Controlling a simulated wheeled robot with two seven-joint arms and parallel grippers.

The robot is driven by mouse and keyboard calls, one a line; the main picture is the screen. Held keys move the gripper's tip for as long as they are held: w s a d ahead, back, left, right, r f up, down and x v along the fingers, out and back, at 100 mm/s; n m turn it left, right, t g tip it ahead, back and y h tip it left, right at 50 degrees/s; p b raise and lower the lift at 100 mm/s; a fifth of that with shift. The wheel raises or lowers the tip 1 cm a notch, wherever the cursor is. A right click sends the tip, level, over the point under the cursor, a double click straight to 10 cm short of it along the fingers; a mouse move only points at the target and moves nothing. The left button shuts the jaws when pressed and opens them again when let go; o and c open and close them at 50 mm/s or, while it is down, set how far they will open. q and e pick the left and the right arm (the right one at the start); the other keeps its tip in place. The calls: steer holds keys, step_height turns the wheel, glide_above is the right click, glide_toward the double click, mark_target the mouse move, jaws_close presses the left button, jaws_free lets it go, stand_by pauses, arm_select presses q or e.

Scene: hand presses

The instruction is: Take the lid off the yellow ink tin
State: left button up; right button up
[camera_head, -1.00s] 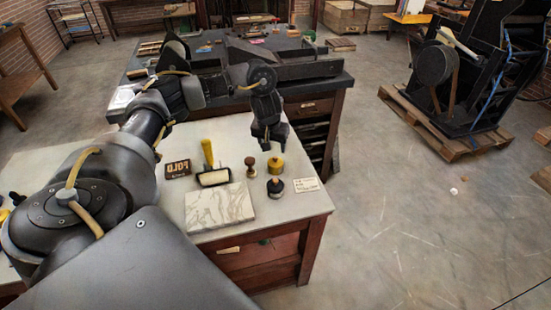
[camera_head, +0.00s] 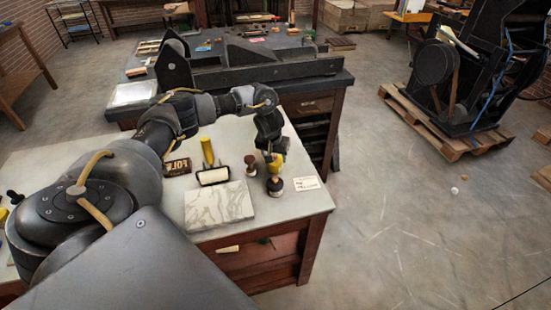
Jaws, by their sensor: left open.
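The small yellow ink tin (camera_head: 278,162) stands on the pale worktop (camera_head: 300,220), near its right edge. My left gripper (camera_head: 271,152) points down at the tin from above, with its dark fingers at the tin's top. The gripper is open. The fingers hide much of the tin's upper part and its lid. I cannot tell whether they touch it. My right gripper is out of view.
A dark-topped small pot (camera_head: 275,186) stands just in front of the tin. A wooden-handled stamp (camera_head: 251,166) is close to its left, then a roller with a yellow handle (camera_head: 208,152). A marble slab (camera_head: 219,204) and a label card (camera_head: 307,183) lie nearby.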

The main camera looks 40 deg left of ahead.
arm_select(q)
steer(key=shift+s+d, duration=0.1)
jaws_close()
stand_by(0.4)
